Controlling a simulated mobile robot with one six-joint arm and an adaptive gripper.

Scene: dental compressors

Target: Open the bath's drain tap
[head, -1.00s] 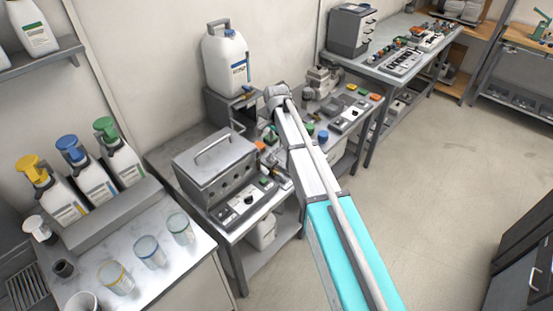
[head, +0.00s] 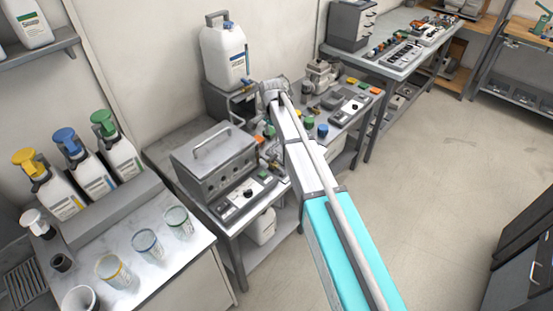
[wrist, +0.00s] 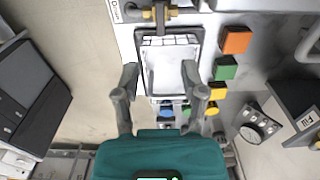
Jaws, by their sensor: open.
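The bath (head: 213,160), a grey metal box with a lid handle, stands on the bench left of my arm in the head view. In the wrist view, a brass fitting (wrist: 160,13) with a dark upright part sits at the top edge, beside a white label (wrist: 117,10) whose text I cannot read surely. It looks like the drain tap. My gripper (wrist: 160,72) is open and empty, its fingers over a pale, dark-rimmed tray (wrist: 168,68). The fitting lies beyond the fingertips, apart from them. In the head view my arm hides the gripper and the tap.
Orange (wrist: 236,40), green (wrist: 225,68) and yellow (wrist: 217,92) blocks lie right of the fingers. A dial (wrist: 250,134) and a panel marked "Fill" (wrist: 304,122) are lower right. A large white canister (head: 224,55) stands behind the bath. Floor (head: 440,160) at right is clear.

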